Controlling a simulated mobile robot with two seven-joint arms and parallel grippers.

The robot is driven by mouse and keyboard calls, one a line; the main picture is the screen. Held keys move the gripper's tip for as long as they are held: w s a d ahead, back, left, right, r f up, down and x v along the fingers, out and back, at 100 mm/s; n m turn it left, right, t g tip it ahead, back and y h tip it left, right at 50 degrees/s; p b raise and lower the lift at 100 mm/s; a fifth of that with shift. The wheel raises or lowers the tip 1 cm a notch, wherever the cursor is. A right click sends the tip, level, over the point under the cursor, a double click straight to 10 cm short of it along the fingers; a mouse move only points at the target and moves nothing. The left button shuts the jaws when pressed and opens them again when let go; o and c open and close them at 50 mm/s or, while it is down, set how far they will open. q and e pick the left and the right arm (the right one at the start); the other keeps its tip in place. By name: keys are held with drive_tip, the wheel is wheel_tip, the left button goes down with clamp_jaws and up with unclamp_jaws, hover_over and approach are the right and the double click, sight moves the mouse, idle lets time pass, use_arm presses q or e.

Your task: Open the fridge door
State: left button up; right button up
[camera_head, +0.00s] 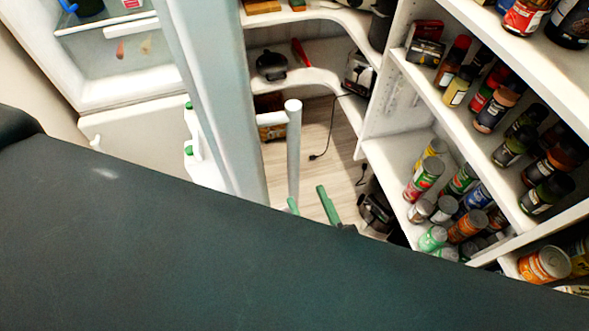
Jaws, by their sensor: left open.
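The fridge door (207,95) is a tall pale panel seen edge-on, standing away from the fridge body so the lit inside shows. Its white bar handle (293,150) stands upright on the door's right side. The fridge interior (120,62) shows at upper left, with a shelf and a clear drawer. My left gripper (311,200) is open, with green fingers by the lower end of the handle. One finger is close to the bar and the other is to its right; I cannot tell whether they touch it. My dark arm hides the lower part. My right gripper is not in view.
White corner shelves (395,150) with several jars and cans stand at the right. A dark pot (271,65) sits on a back shelf.

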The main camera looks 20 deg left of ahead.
sight(296, 172)
use_arm(q)
drive_tip(key=p+x, duration=0.1)
drive_tip(key=x, duration=0.5)
drive_tip(key=shift+w+a+r+p, duration=0.15)
drive_tip(key=shift+r+p, duration=0.1)
drive_tip(key=shift+p, duration=0.15)
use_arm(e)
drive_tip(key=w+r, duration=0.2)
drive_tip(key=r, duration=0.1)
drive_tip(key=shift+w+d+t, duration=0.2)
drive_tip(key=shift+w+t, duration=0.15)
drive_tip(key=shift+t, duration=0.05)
use_arm(q)
drive_tip(key=shift+c, duration=0.3)
clamp_jaws()
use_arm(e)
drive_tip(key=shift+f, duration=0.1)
